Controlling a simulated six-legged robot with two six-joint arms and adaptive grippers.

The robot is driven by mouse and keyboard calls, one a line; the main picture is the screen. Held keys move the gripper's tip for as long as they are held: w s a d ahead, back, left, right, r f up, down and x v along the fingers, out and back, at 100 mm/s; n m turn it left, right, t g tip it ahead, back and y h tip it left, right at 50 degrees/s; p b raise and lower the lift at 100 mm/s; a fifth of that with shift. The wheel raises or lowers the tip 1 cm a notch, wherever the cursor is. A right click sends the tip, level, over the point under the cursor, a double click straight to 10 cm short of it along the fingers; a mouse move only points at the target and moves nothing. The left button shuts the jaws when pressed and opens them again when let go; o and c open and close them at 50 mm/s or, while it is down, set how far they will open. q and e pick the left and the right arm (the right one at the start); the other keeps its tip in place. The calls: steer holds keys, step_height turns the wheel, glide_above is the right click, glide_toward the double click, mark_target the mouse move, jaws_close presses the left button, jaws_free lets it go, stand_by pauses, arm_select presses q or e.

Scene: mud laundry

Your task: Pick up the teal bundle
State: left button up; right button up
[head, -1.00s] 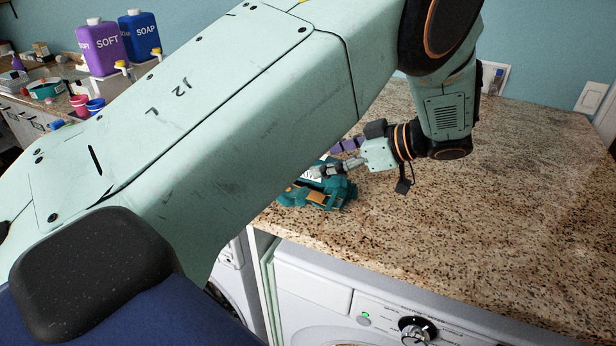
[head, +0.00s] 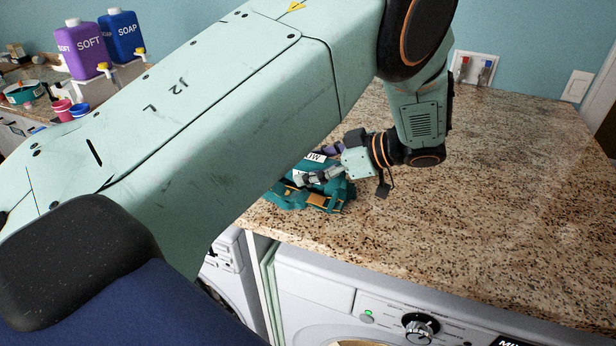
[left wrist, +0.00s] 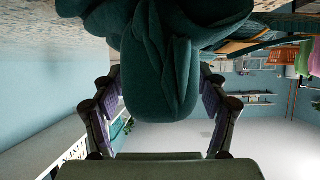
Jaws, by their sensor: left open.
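The teal bundle (head: 325,203), a crumpled cloth with orange-brown patches, lies on the speckled countertop near its front edge. My own arm hides part of it. My left gripper (head: 308,180) is open at the bundle, pointing left and down over it. In the left wrist view, a rounded fold of the teal bundle (left wrist: 160,75) hangs between the two spread fingers of my left gripper (left wrist: 161,88). Small gaps show between the fold and the fingers there. My right gripper is not in view.
A purple item (head: 333,147) and a partly hidden label (head: 315,157) are just behind the bundle. The countertop (head: 480,190) is clear to the right. A washing machine (head: 350,300) stands below its front edge. Soap (head: 122,35) and softener (head: 80,48) jugs stand at the back left.

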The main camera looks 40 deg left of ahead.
arm_select(q)
steer(key=shift+s, duration=0.1)
steer(key=shift+a+f, duration=0.2)
steer(key=shift+a, duration=0.35)
steer(key=shift+c, duration=0.2)
steer(key=shift+d, duration=0.1)
steer(key=c, duration=0.3)
steer(key=shift+d+r, duration=0.1)
steer(key=shift+d, duration=0.3)
steer(key=c, duration=0.5)
steer(key=shift+a, duration=0.3)
steer(key=c, duration=0.4)
steer(key=shift+c, duration=0.8)
steer(key=shift+d, duration=0.1)
